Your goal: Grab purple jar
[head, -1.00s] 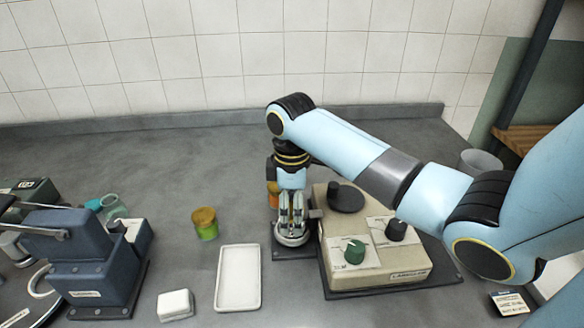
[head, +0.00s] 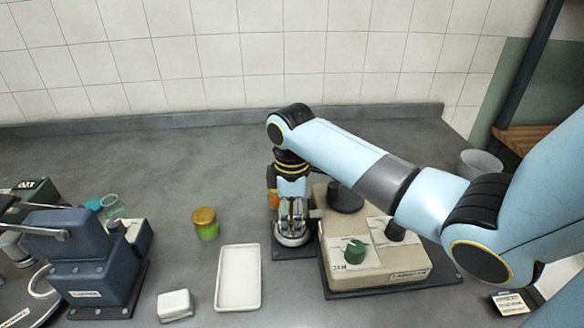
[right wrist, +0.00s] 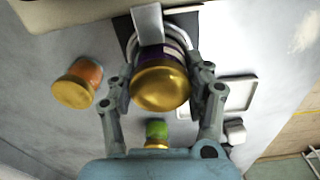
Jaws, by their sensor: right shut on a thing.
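The purple jar (right wrist: 175,55) shows in the right wrist view, its gold lid facing the camera and a strip of dark purple body behind the lid. My right gripper (right wrist: 165,78) is shut on it, with one finger at each side. In the head view my right gripper (head: 291,212) points down at the round pale seat (head: 292,240) left of the beige device. The jar is mostly hidden there by the fingers. I cannot tell whether it still touches the seat. My left gripper is not in view.
An orange jar (head: 271,197) stands close behind my right gripper. A green jar (head: 206,225) with a gold lid stands to the left. A white tray (head: 221,280) and small white box (head: 175,304) lie in front. The beige device (head: 385,262) is close on the right.

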